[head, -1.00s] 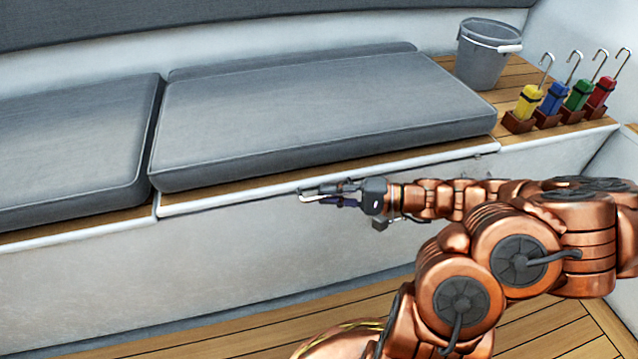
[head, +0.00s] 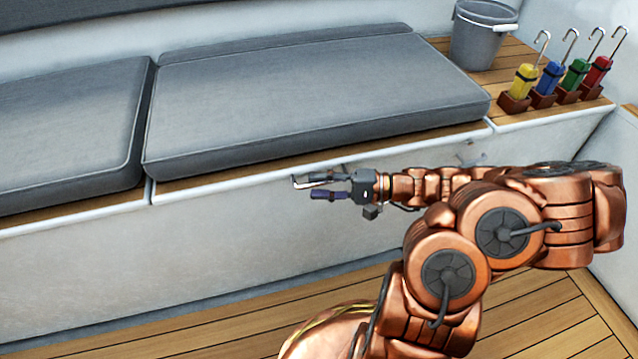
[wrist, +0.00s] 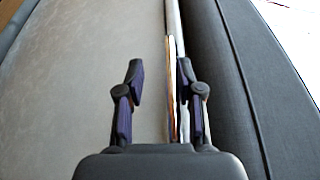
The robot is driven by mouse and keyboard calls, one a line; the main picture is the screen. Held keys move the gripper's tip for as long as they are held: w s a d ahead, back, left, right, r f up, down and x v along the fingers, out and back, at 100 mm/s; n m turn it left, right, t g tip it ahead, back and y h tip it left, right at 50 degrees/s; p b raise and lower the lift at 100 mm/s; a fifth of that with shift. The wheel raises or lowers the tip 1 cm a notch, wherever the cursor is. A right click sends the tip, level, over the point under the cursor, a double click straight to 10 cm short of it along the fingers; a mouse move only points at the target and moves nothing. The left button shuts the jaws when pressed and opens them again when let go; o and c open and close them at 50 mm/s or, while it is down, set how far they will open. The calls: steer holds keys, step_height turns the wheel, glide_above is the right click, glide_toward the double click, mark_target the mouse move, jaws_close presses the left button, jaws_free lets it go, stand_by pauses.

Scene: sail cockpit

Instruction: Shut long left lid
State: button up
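The long bench lid carries a grey cushion (head: 310,95), and its white front edge (head: 225,182) runs along the bench. It looks down and about level with the neighbouring edges. The edge also shows in the wrist view (wrist: 172,25), running lengthwise beside the grey cushion (wrist: 225,60). Whether a finger touches the lid I cannot tell.
Another cushion (head: 65,125) lies on the bench at left. A grey bucket (head: 482,38) and several coloured hook-handled tools, such as the yellow one (head: 523,82), stand on the slatted right end. The floor (head: 190,335) in front looks clear.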

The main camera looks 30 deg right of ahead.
steer(key=shift+d+r, duration=0.1)
steer(key=shift+d, duration=0.15)
steer(key=v, duration=1.1)
steer(key=shift+s+d, duration=0.25)
steer(key=shift+s, duration=0.05)
steer(key=s+a+r+n+g+h+p, duration=0.2)
steer(key=s+a+r+n+g+p, duration=0.3)
steer(key=a+r+p, duration=0.55)
steer(key=s+a+r+n+g+h+p, duration=0.15)
steer(key=a+r+g+p, duration=0.55)
steer(key=r, duration=0.7)
steer(key=s+r+n+h+p, duration=0.1)
steer(key=s+r+h+p, duration=0.4)
steer(key=r+p, duration=0.5)
steer(key=s+r+n+t+h+p, duration=0.1)
steer(key=s+r+h+p, duration=0.5)
steer(key=r+p, duration=0.4)
steer(key=shift+s+d, duration=0.4)
steer(key=shift+d, duration=0.05)
